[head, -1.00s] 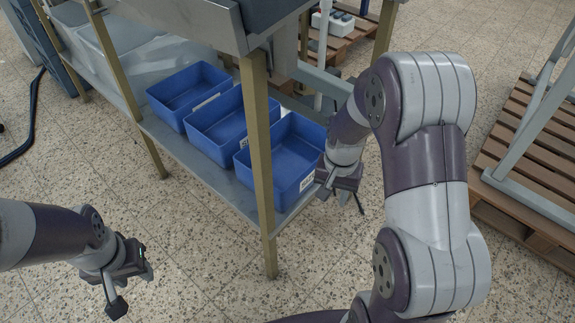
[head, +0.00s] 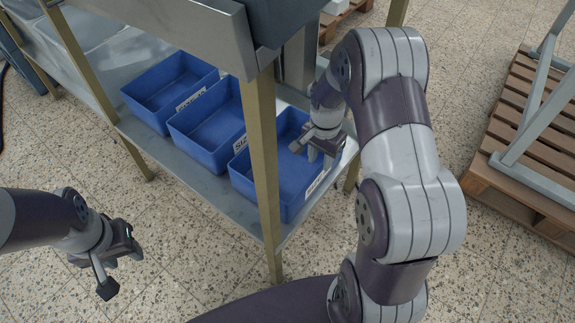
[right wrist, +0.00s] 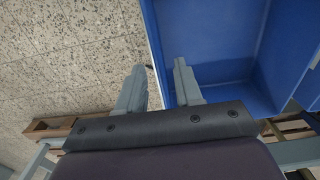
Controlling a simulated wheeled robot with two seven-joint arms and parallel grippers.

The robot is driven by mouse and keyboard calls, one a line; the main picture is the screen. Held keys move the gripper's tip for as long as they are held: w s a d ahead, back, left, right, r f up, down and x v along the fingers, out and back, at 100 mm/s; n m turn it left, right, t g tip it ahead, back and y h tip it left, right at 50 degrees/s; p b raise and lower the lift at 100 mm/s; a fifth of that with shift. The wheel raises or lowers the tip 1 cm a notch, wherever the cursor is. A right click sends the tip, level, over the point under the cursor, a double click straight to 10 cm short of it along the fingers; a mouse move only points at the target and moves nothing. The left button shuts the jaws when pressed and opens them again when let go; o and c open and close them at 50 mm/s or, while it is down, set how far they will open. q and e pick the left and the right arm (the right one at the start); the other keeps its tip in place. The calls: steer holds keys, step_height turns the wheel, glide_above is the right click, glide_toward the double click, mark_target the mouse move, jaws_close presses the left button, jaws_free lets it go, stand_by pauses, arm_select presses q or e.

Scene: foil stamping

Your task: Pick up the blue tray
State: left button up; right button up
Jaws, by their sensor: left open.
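Three open blue trays stand in a row on the lower shelf of a metal table in the head view: a left one (head: 143,100), a middle one (head: 189,139) and a right one (head: 243,176). Labels show on their sides. A table leg hides part of the right tray. My right gripper (head: 316,153) is at the right tray's right side. In the right wrist view its two fingers (right wrist: 158,88) are apart, with the tray's edge (right wrist: 152,35) running between them; contact cannot be told. My left gripper (head: 122,272) is open and empty over the floor at left.
The lower shelf (head: 200,184) holds the trays, with table legs (head: 264,170) at its front edge. The tabletop's metal edge (head: 190,30) overhangs the shelf. A wooden pallet (head: 500,165) with a grey frame stands at right. The floor in front is clear.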

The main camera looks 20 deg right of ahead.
mark_target(317, 188)
steer(key=f+b, duration=0.1)
steer(key=f, duration=0.1)
steer(key=f+b, duration=0.2)
steer(key=f, duration=0.1)
steer(key=f+b, duration=0.1)
steer(key=f, duration=0.2)
steer(key=shift+s+a, duration=0.1)
steer(key=shift+s, duration=0.15)
steer(key=shift+r, duration=0.1)
steer(key=shift+c, duration=0.3)
jaws_close()
stand_by(0.5)
